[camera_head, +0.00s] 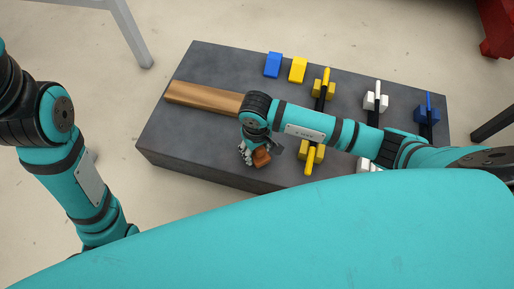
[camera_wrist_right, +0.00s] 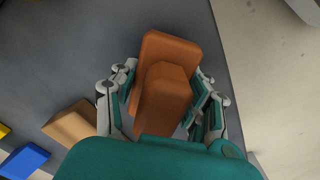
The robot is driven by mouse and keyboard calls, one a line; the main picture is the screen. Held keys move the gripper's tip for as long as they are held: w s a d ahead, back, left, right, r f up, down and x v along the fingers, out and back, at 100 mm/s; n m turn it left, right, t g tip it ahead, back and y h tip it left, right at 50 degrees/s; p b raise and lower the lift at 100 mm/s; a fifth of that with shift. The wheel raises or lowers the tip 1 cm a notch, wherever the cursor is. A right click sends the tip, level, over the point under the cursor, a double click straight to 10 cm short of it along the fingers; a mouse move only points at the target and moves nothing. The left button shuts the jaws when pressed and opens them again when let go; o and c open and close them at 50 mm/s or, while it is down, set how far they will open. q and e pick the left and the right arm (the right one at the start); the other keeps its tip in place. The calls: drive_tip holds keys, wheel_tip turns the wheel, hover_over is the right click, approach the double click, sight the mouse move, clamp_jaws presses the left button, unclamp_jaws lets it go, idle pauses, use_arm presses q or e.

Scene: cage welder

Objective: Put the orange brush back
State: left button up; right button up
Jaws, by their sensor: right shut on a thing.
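The orange brush (camera_head: 262,157) is small and mostly covered by my right gripper (camera_head: 257,152) in the head view, near the front edge of the dark grey table (camera_head: 215,70). In the right wrist view, the orange brush (camera_wrist_right: 167,85) shows as a flat base with a raised block-like grip. My right gripper (camera_wrist_right: 166,88) is shut on it, with fingers on both sides of the raised part. The table surface lies behind it; I cannot tell whether the brush touches it. My left arm is at the left of the head view, and its gripper is not seen.
A long wooden bar (camera_head: 200,96) lies on the table's left half. A blue block (camera_head: 273,65) and a yellow block (camera_head: 298,70) sit at the back. Yellow (camera_head: 322,84), white (camera_head: 376,101) and blue (camera_head: 427,115) clamps stand at the right. The front left of the table is clear.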

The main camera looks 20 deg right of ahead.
drive_tip(key=o, duration=1.2)
drive_tip(key=shift+f, duration=0.1)
